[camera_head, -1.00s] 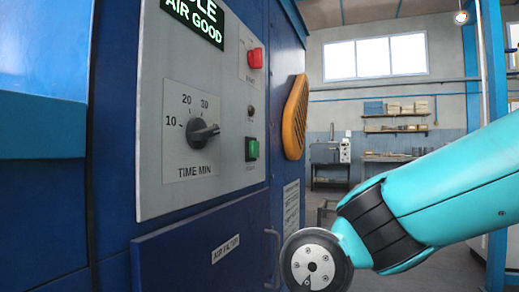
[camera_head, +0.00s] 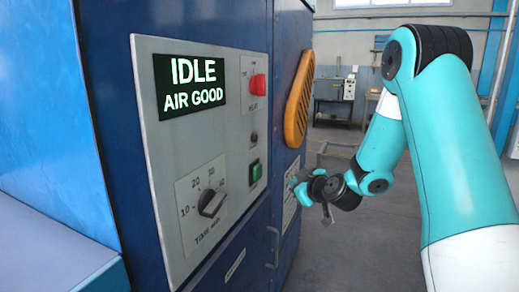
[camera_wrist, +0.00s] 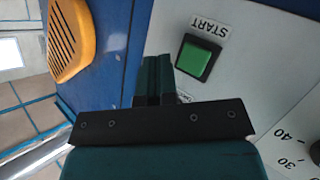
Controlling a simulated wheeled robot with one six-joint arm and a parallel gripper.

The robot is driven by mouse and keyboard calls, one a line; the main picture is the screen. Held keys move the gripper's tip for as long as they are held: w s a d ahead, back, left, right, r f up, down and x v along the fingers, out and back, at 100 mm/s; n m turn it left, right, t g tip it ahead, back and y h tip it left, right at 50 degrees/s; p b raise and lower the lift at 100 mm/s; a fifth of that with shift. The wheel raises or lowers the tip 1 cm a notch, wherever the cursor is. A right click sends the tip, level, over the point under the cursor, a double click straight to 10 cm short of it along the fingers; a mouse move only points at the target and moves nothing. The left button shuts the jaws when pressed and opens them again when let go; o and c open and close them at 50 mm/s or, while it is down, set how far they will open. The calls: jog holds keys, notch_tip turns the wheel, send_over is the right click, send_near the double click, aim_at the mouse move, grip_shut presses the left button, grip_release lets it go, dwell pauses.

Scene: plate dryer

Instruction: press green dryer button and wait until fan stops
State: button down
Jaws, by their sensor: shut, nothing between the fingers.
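The green dryer button (camera_head: 255,172) sits on the grey control panel (camera_head: 160,55), low on its right side. In the wrist view the green button (camera_wrist: 194,58) is square in a dark frame, beside the word START. The display (camera_head: 190,85) reads IDLE and AIR GOOD. My gripper (camera_head: 294,182) is right of the button in the head view. In the wrist view my gripper (camera_wrist: 158,60) is shut and empty, its fingertips just left of the button. No contact with the button shows.
A red button (camera_head: 258,87) sits above the green one, with a small dark knob between. A timer dial (camera_head: 212,203) is at lower left. An orange vent (camera_head: 299,98) protrudes beside the panel. A handle (camera_head: 273,246) is below. Open floor lies right of the cabinet.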

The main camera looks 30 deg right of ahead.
aim_at(257, 172)
jog(key=shift+d+r, duration=0.25)
jog(key=shift+d, duration=0.55)
jog(key=shift+a, duration=0.1)
jog(key=w+a+p, duration=0.5)
jog(key=w+p, duration=0.2)
jog(key=p, duration=0.3)
jog(key=shift+a+p, duration=0.15)
jog(key=shift+p, duration=0.15)
dwell(1.3)
jog(key=shift+w+a, duration=0.3)
